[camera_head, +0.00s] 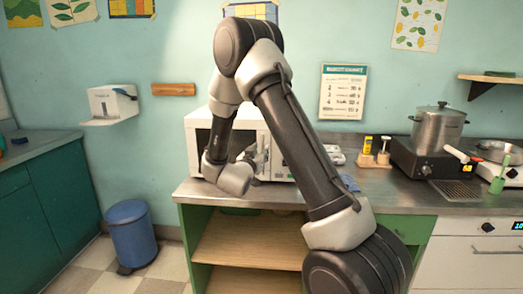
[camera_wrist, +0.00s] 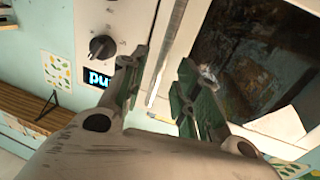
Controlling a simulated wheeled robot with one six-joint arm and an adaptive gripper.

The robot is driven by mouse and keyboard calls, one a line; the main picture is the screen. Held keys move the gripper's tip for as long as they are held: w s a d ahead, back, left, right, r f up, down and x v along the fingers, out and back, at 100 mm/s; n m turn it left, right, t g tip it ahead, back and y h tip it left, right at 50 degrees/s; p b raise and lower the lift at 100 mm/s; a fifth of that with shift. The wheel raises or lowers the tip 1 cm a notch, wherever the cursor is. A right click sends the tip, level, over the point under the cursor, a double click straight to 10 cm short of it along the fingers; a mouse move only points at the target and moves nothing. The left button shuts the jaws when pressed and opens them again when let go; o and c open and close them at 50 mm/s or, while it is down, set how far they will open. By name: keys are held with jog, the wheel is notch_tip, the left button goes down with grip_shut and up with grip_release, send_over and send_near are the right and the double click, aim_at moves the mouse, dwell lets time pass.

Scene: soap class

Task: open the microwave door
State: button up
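The white microwave (camera_head: 197,124) stands on the steel counter, partly hidden behind my arm. Its door looks shut. In the wrist view the dark door window (camera_wrist: 262,55) fills the right, and the control panel with a black knob (camera_wrist: 102,47) and a lit display (camera_wrist: 98,78) is at the left. The silver upright handle bar (camera_wrist: 168,55) runs between them. My gripper (camera_wrist: 160,75) is at the microwave's front with its green fingers apart, one on each side of the bar in the picture. I cannot tell whether either finger touches it. In the head view my gripper is mostly hidden by my arm.
Right of the microwave on the counter (camera_head: 400,197) are small bottles (camera_head: 368,146) and a pot (camera_head: 438,127) on a black burner. Open wooden shelves (camera_head: 245,240) lie below. A blue bin (camera_head: 131,235) stands on the floor at left, with free floor beside it.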

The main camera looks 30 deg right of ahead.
jog(key=shift+x, duration=1.8)
grip_shut()
